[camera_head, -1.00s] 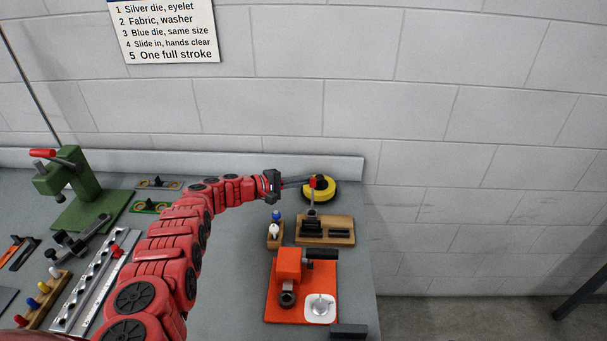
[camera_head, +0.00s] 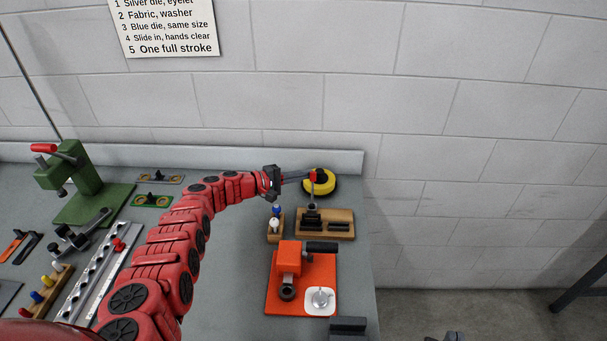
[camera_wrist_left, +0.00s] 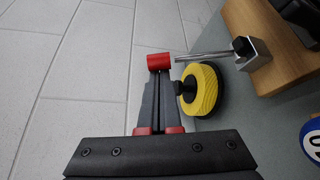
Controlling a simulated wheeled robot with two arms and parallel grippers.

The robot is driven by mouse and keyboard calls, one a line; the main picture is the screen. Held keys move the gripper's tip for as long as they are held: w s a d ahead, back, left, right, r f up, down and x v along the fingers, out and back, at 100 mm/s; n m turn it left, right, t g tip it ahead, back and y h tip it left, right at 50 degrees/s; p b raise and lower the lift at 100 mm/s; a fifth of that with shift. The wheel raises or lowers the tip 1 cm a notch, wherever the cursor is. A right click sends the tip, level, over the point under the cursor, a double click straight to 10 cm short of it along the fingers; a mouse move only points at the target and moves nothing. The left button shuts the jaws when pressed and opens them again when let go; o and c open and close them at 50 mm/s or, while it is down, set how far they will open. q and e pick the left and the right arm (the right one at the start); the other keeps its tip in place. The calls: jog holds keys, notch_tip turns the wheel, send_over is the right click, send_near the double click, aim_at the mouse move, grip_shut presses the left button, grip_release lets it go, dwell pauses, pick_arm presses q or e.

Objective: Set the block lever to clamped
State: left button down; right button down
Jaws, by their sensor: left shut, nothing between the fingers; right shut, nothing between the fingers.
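The block lever is a thin metal rod with a red knob (camera_head: 313,176). It stands up from the wooden block (camera_head: 343,216) with black parts, at the back right of the bench. In the left wrist view the red knob (camera_wrist_left: 159,61) lies right at my fingertips, and the rod runs right to a metal and black pivot (camera_wrist_left: 250,52). My left gripper (camera_head: 308,179) is shut with nothing between its fingers. Its tips are at the knob, seemingly touching it. Only a dark sliver of my right gripper (camera_head: 453,337) shows at the bottom edge.
A yellow and black round thing (camera_head: 320,185) sits just behind the lever. An orange fixture (camera_head: 289,258) with a white dish (camera_head: 320,301) stands in front of the block. Small knobbed pegs (camera_head: 275,225) stand left of it. A green press (camera_head: 85,180) is far left.

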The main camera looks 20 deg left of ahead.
pick_arm(q)
jog(key=shift+s+r+m+h+p, duration=0.15)
jog(key=shift+s+m+h+p, duration=0.15)
jog(key=shift+s, duration=0.05)
dwell(0.3)
jog(key=s+m+b, duration=0.1)
jog(key=b, duration=0.1)
jog(key=s+m+t+b, duration=0.1)
jog(key=s+b, duration=0.1)
jog(key=s+d+m+t+h+b, duration=0.1)
jog(key=s+b, duration=0.1)
jog(key=shift+s+r, duration=0.1)
jog(key=shift+r, duration=0.1)
dwell(0.5)
dwell(0.5)
jog(key=b+v, duration=0.3)
jog(key=v, duration=1.4)
jog(key=shift+f, duration=0.15)
jog(key=shift+s+a, duration=0.1)
jog(key=shift+s, duration=0.05)
